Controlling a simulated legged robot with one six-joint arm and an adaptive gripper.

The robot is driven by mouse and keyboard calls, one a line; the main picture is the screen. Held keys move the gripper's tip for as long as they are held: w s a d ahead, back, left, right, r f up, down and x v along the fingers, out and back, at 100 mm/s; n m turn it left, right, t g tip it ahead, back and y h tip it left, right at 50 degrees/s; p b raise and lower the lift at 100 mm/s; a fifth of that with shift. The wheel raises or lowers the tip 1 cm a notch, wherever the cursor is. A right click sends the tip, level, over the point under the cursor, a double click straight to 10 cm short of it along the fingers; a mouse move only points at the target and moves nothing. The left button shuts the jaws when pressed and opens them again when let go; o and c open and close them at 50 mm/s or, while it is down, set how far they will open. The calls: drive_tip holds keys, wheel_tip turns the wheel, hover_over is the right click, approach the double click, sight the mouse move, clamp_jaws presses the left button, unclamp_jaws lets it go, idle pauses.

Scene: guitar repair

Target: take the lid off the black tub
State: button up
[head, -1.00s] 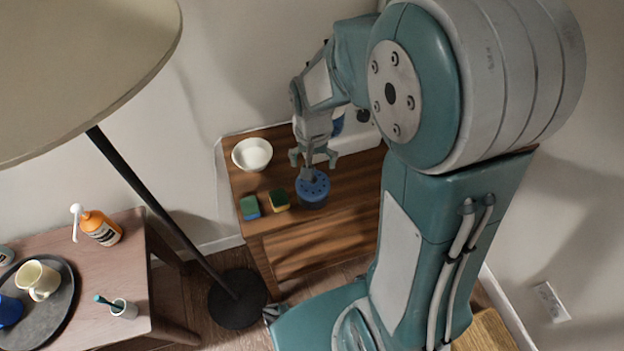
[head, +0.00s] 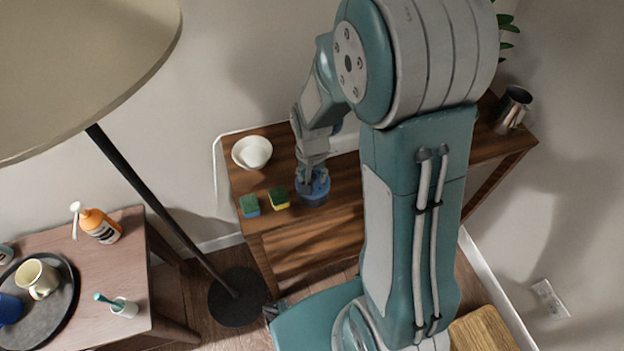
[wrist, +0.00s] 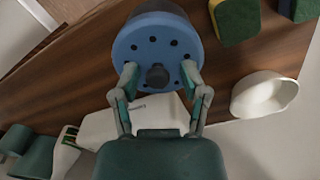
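A tub with a round blue lid (head: 316,194) stands on the wooden table. In the wrist view the lid (wrist: 143,48) has several dark holes and a dark knob (wrist: 157,76) in its middle. The tub's body (wrist: 160,6) shows only as a dark grey-blue strip beyond the lid. My gripper (head: 309,181) is down at the lid. In the wrist view my gripper (wrist: 160,76) is open, with one finger on each side of the knob and gaps between. I cannot tell whether the fingertips touch the lid's top.
A white bottle-like object (wrist: 125,120) lies near my gripper. A metal cup (head: 513,109) stands at the table's right end (head: 480,150). A floor lamp pole (head: 165,215) stands at left.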

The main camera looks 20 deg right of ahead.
drive_tip(key=shift+s, duration=0.15)
drive_tip(key=shift+c, duration=1)
drive_tip(key=shift+c, duration=0.2)
